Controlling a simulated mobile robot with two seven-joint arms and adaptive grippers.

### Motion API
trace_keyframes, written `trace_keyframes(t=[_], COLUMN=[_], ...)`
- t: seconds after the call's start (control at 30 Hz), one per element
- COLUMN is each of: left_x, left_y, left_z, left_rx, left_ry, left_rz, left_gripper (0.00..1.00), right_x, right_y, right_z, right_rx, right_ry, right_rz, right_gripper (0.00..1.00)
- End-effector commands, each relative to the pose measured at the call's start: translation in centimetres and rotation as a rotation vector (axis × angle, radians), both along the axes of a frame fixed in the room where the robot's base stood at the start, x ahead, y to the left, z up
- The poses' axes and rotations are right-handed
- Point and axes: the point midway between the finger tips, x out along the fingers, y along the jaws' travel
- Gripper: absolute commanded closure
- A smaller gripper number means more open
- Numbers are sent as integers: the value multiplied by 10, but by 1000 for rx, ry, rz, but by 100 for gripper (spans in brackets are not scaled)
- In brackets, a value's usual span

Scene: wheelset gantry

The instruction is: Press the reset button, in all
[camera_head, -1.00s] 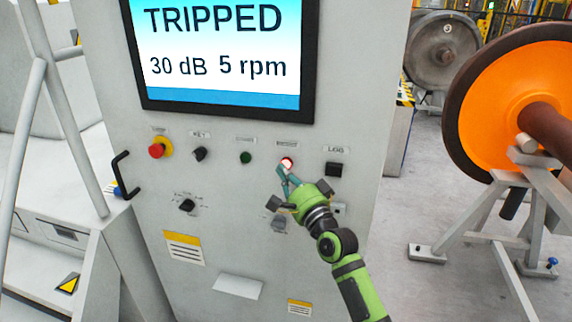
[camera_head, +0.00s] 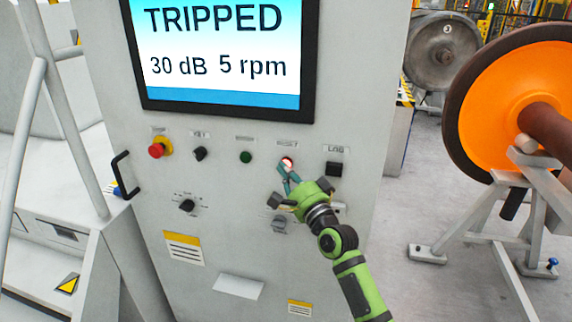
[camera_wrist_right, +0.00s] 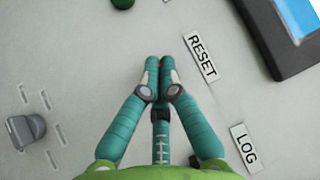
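The reset button (camera_head: 287,161) is a small round button glowing red and white on the grey control panel (camera_head: 345,80), under a small label. My right gripper (camera_head: 287,175) has its teal fingertips just below and against or very near the button; I cannot tell whether they touch. In the right wrist view the fingers of my right gripper (camera_wrist_right: 159,68) are closed together, with nothing seen between them. The RESET label (camera_wrist_right: 201,57) is right of the fingertips there, and the button is mostly hidden behind them. My left gripper is out of view.
The screen (camera_head: 220,55) reads TRIPPED, 30 dB, 5 rpm. A red emergency stop (camera_head: 157,150), a black switch (camera_head: 200,153), a green button (camera_head: 246,157) and a black LOG button (camera_head: 333,169) share the row. An orange wheel (camera_head: 510,100) stands on the right.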

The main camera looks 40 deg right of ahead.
Motion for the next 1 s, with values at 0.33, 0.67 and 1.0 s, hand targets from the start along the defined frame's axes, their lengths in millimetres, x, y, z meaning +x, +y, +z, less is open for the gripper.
trace_keyframes(t=[0.33, 0.67, 1.0], left_x=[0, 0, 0], left_y=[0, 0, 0], left_z=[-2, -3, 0], left_rx=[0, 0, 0], left_ry=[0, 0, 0], left_rz=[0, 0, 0], left_gripper=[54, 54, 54], right_x=[3, 5, 3], right_y=[-3, -6, -4], right_z=[0, 0, 1], right_rx=[-1, 0, 0], right_ry=[0, -1, 0], right_rz=[0, 0, -1], right_gripper=[100, 100, 100])
